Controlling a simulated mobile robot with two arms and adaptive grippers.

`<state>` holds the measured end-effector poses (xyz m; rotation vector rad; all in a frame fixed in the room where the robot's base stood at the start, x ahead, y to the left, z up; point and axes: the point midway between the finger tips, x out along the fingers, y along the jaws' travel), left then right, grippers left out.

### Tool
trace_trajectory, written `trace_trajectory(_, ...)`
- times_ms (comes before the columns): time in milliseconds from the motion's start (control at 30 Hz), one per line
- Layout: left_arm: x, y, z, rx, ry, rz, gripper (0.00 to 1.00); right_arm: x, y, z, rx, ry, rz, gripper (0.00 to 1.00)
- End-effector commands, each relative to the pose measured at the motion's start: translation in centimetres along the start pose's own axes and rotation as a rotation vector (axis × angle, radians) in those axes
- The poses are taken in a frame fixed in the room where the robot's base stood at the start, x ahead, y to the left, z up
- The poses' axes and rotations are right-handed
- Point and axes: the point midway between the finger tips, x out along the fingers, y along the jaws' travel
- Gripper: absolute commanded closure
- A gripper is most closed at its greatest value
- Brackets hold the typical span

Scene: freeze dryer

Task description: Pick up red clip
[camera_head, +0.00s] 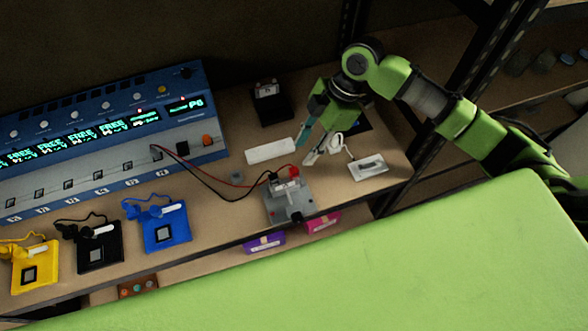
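The red clip (294,171) appears as a small red piece at the top of a grey box (291,203) near the shelf's front edge. A red and a black wire run from there to the blue machine. My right gripper (308,148) is just above and behind the clip in the picture, pointing down and left. Its two fingers are spread with nothing seen between them, and it looks apart from the clip. My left gripper is not in view.
The blue machine (110,130) with lit displays stands at the back left. A white block (270,151) and a white device (368,166) with a cord lie near the gripper. Blue (165,226), black (100,250) and yellow (35,268) units stand at left. A dark metal post (440,120) rises at right.

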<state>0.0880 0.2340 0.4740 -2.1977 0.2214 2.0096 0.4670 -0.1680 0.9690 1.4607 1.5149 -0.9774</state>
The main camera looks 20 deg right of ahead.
Motion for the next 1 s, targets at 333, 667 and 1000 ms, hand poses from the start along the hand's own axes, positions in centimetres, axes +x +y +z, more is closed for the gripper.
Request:
trace_trajectory(333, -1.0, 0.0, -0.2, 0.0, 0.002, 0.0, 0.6, 3.9, -0.1, -0.1, 0.001, 0.0, 0.0, 0.68)
trace_trajectory(667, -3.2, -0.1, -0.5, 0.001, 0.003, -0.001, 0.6, 8.3, -0.5, -0.2, 0.002, 0.001, -0.001, 0.68)
trace_trajectory(1000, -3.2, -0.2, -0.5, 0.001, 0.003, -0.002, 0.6, 9.1, -0.5, 0.0, 0.0, -0.001, 0.002, 0.73)
